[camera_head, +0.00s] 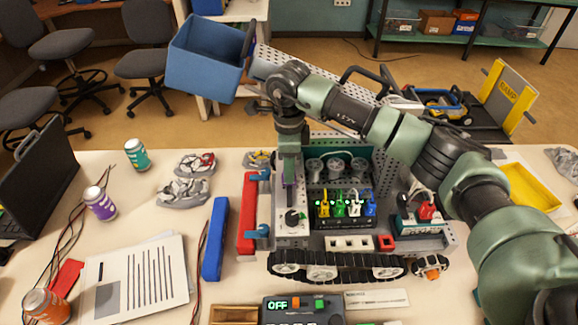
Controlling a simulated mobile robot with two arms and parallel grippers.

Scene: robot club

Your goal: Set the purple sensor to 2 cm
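The purple sensor (289,197) shows as a narrow purple upright piece on a white plate (281,237) at the left side of the tracked robot model. A dark round knob (292,217) sits on that plate, just in front of the purple piece. My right gripper (289,180) points straight down at the purple piece, from directly above. Its fingertips overlap the piece in the picture, and I cannot tell whether they grip it. Any distance marks are too small to read. My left gripper is not in view.
A grey control box (303,309) reading "OFF" lies in front of the model's tracks (338,266). Coloured plugs (340,205) stand right of the sensor. A blue bucket (205,66) rises behind.

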